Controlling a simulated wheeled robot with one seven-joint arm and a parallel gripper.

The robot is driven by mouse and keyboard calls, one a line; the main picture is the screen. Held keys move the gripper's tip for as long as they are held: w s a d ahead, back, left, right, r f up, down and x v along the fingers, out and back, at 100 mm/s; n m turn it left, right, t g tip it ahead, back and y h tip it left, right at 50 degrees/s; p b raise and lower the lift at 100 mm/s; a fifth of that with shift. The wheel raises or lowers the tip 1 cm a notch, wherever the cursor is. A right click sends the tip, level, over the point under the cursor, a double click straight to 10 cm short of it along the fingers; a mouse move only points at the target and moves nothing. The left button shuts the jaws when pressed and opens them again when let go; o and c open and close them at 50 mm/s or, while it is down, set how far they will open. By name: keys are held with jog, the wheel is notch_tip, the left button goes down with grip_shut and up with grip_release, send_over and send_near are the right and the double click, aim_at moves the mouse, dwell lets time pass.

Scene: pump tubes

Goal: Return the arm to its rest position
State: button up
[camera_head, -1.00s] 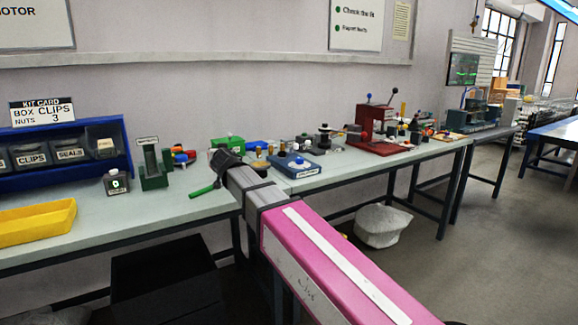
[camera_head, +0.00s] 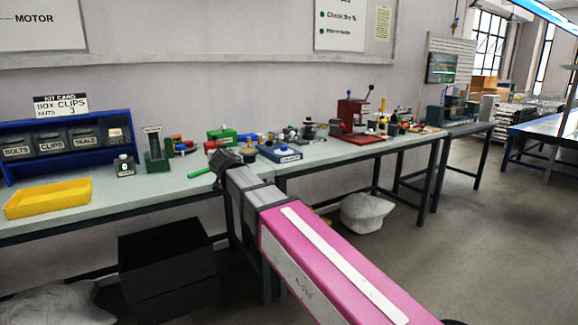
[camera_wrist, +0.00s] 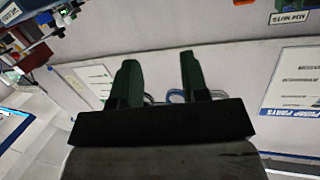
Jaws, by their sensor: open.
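My arm, pink and grey, reaches from the lower right toward the bench in the head view, with my gripper (camera_head: 222,163) at its end above the bench's front edge. One green finger shows there, pointing left. In the wrist view both green fingers of my gripper (camera_wrist: 157,62) stand wide apart with nothing held between them. A pale flat surface lies beyond them. A blue loop (camera_wrist: 190,94) shows behind the right finger; what it belongs to is hidden.
The bench (camera_head: 180,187) carries a yellow tray (camera_head: 48,198), a blue bin rack (camera_head: 125,128), a small labelled box (camera_head: 124,166) and a red press (camera_head: 355,122). A black box (camera_head: 170,265) and a white sack (camera_head: 366,212) are below. Floor at right is open.

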jog(key=s+d+f+m+g+h, duration=0.2)
jog(key=d+f+g+h, duration=0.4)
jog(key=d+f, duration=1.8)
jog(key=s+d+f+g+y, duration=0.1)
jog(key=s+d+f+g, duration=0.8)
jog(key=s+d+f, duration=0.8)
jog(key=s+d, duration=0.2)
jog(key=d, duration=0.1)
jog(key=shift+s+d, duration=0.15)
